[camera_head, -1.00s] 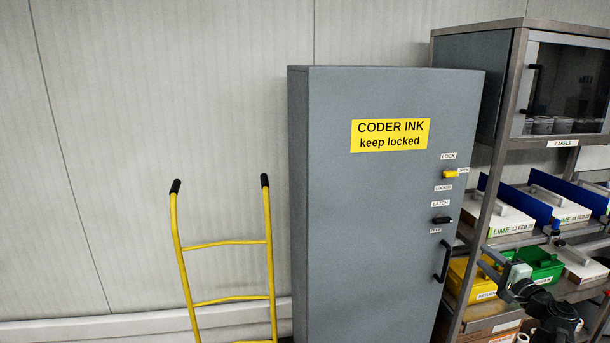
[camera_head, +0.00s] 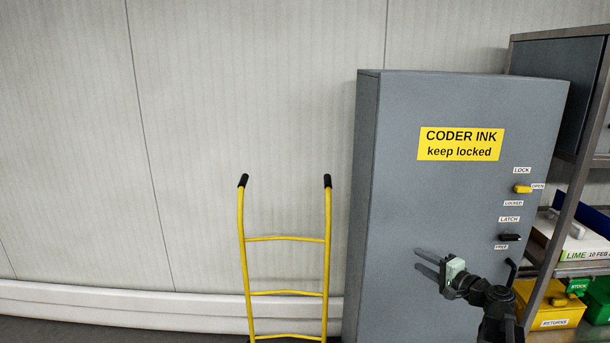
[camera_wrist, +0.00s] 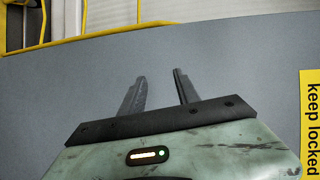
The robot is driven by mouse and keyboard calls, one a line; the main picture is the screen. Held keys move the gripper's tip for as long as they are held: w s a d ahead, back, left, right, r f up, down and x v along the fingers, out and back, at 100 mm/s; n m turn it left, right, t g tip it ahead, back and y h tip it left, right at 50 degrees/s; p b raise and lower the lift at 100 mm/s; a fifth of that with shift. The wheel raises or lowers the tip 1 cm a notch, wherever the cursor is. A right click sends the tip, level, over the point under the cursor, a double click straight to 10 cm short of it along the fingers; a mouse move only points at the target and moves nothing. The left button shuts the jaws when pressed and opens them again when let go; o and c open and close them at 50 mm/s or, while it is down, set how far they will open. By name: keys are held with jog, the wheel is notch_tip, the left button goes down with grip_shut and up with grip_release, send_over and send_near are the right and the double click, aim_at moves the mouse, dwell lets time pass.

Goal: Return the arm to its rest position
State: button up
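My arm reaches up from the lower right in the head view, and my gripper (camera_head: 427,263) is in front of the lower part of the grey coder ink cabinet (camera_head: 400,190). In the wrist view my gripper (camera_wrist: 160,84) has its two dark fingers apart with nothing between them. The cabinet's grey face (camera_wrist: 230,60) fills most of the view behind the fingers. The cabinet door is shut. Whether the gripper touches the cabinet cannot be told.
A yellow hand truck (camera_head: 287,239) stands left of the cabinet against the pale wall. A shelf rack on the right holds a yellow returns bin (camera_head: 548,308), a green bin (camera_head: 597,300) and a lime carton (camera_head: 590,247). The wall's left side is clear.

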jog(key=a+f+n+g+y, duration=0.1)
jog(key=a+f+n+g, duration=0.1)
jog(key=a, duration=0.6)
jog(key=a+f+n+g+y, duration=0.1)
jog(key=a+f+n+g, duration=0.1)
jog(key=a, duration=0.6)
jog(key=s+a+f+n+g+h+p, duration=0.1)
jog(key=s+a+f+n+g, duration=0.25)
jog(key=a, duration=0.45)
jog(key=s+a+f+n+g, duration=0.25)
jog(key=a+f, duration=0.25)
jog(key=a, duration=0.3)
jog(key=s+f+n+g+h, duration=0.25)
jog(key=s+f+h, duration=0.2)
jog(key=s, duration=0.25)
jog(key=s+d+f+g+h, duration=0.2)
jog(key=s+d+h, duration=0.1)
jog(key=d, duration=0.6)
jog(key=shift+s+g, duration=0.35)
jog(key=shift+s, duration=0.45)
jog(key=shift+d+m, duration=0.1)
jog(key=shift+m, duration=0.15)
